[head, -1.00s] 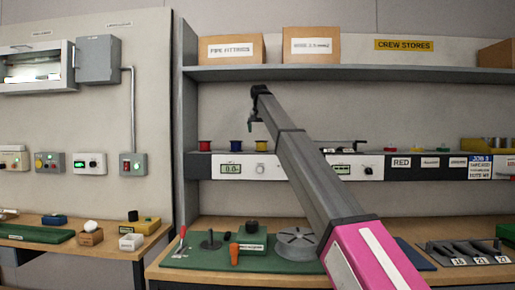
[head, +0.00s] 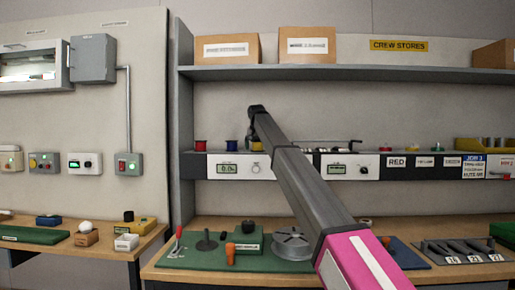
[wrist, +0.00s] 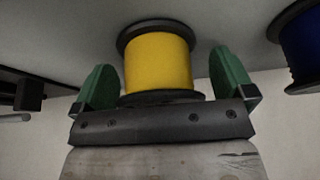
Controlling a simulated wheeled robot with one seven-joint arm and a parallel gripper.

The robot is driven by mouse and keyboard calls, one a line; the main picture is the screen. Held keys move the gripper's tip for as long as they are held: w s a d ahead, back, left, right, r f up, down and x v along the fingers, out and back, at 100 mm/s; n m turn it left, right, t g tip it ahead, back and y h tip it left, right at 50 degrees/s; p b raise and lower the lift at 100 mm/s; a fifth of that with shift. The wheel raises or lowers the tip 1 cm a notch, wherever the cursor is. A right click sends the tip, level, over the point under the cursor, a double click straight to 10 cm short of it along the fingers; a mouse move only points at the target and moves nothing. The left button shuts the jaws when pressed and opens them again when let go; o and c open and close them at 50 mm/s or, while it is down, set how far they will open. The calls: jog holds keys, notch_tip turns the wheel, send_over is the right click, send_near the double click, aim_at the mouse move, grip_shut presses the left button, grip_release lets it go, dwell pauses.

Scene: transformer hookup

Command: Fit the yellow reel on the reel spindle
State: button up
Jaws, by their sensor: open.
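The yellow reel (wrist: 158,62), with dark flanges, shows in the wrist view between the two green fingers of my gripper (wrist: 160,80). The fingers are open, one on each side, with visible gaps to the yellow winding. A dark disc with an upright post (head: 207,241), which looks like the reel spindle, stands on the green mat (head: 185,259) on the bench below.
A red reel (head: 201,146) stands left of the blue one. The blue reel also shows at the right of the wrist view (wrist: 303,42). A grey slotted turntable (head: 291,244) and an orange-handled tool (head: 230,254) are on the mat. An upper shelf (head: 360,72) holds boxes.

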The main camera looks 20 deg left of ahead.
jog(key=c, duration=1.2)
jog(key=shift+r, duration=0.1)
